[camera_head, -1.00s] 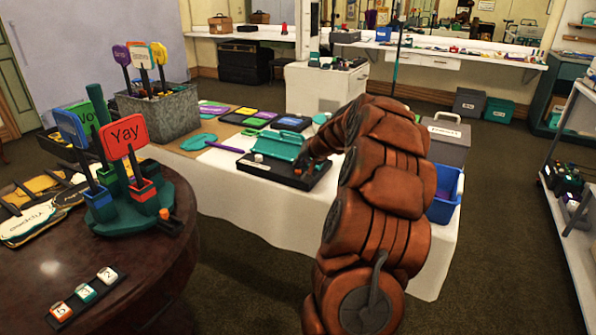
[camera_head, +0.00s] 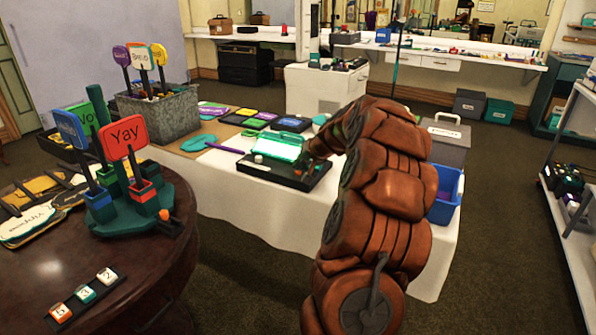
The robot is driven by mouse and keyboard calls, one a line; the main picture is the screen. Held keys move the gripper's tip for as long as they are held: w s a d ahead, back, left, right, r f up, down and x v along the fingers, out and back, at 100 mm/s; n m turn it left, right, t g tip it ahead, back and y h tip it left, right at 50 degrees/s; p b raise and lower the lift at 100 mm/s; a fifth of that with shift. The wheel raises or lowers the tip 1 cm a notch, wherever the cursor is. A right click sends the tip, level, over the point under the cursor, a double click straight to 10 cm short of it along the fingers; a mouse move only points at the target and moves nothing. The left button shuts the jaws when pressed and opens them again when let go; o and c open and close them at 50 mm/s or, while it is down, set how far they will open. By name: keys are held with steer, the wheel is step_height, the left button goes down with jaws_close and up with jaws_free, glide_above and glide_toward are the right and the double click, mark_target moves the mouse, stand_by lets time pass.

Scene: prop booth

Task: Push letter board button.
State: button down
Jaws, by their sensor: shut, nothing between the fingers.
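The letter board (camera_head: 262,169) is a black base on the white-covered table, with a teal panel (camera_head: 280,147) standing on it. The panel glows bright whitish-green. A small pale knob (camera_head: 258,158) is at the base's left side. A small reddish button (camera_head: 299,172) shows near the base's right front, close under my gripper. My gripper (camera_head: 307,167) is dark and small in the view, shut and empty, low over the right part of the board. My arm hides part of the board's right side. I cannot tell whether the fingertips touch the button.
A round wooden table (camera_head: 60,265) at left holds a teal stand with a red "Yay" sign (camera_head: 124,136). A grey bin of signs (camera_head: 160,115) stands behind it. A blue bin (camera_head: 446,195) and a grey box (camera_head: 447,142) are right of my arm. Carpet is open at front right.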

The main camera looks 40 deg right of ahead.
mark_target(299, 172)
steer(key=shift+r, duration=0.15)
steer(key=shift+r+p, duration=1.65)
steer(key=shift+r, duration=1.25)
